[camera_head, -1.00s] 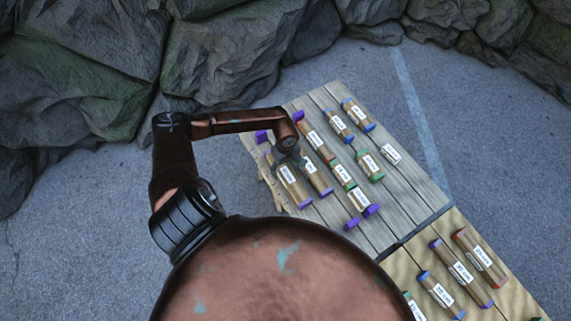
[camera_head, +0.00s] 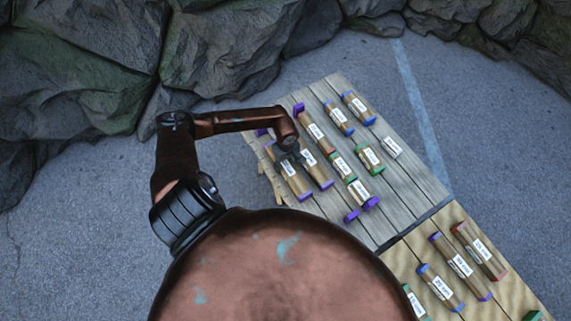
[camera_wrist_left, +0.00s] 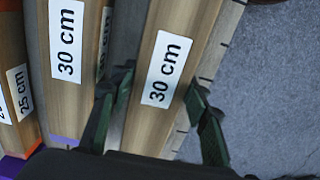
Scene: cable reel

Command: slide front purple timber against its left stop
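The front purple timber (camera_head: 296,185) is a wooden bar with a purple end and a white label, lying along the table's left edge. It also shows in the left wrist view (camera_wrist_left: 150,118), labelled 30 cm. My left gripper (camera_head: 285,157) is over its far part. In the left wrist view my left gripper (camera_wrist_left: 162,118) is open, one dark finger on each side of this timber; contact is unclear. A purple block (camera_head: 261,132) is at the table's far-left edge, partly behind my arm; another purple block (camera_head: 351,216) is towards the near end. My right gripper is out of view.
A second 30 cm timber (camera_head: 321,175) lies close beside, with a narrow gap holding my finger. Green-, blue- and red-ended timbers lie farther right. A lighter board (camera_head: 405,262) at the lower right holds several more. Table to the near right of the rows is partly bare.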

